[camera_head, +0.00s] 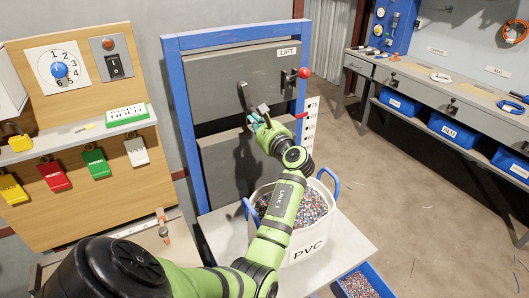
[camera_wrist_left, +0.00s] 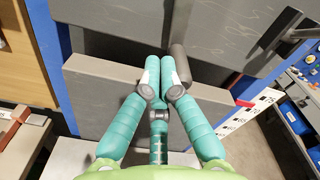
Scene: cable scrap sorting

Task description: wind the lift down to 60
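The lift (camera_head: 235,80) is a grey panel in a blue frame with a LIFT sign (camera_head: 287,52). Beside it is a white scale (camera_head: 311,125) with numbers; it also shows in the left wrist view (camera_wrist_left: 262,103) with a red pointer (camera_wrist_left: 244,103). Which number the pointer meets is too small to tell. My left gripper (camera_head: 258,118) is in front of the lift. Its teal fingertips (camera_wrist_left: 161,65) are brought together, close beside a grey cylindrical handle (camera_wrist_left: 179,64); part of that handle is hidden behind a finger, and I see nothing clearly between the tips. My right gripper is out of view.
A lever with a red knob (camera_head: 304,73) sticks out at the lift's right. A white PVC tub (camera_head: 305,252) of granules stands below my left arm. A board (camera_head: 85,130) with a dial, switch and colored tags is at left. A workbench (camera_head: 430,75) is at right, beyond open floor.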

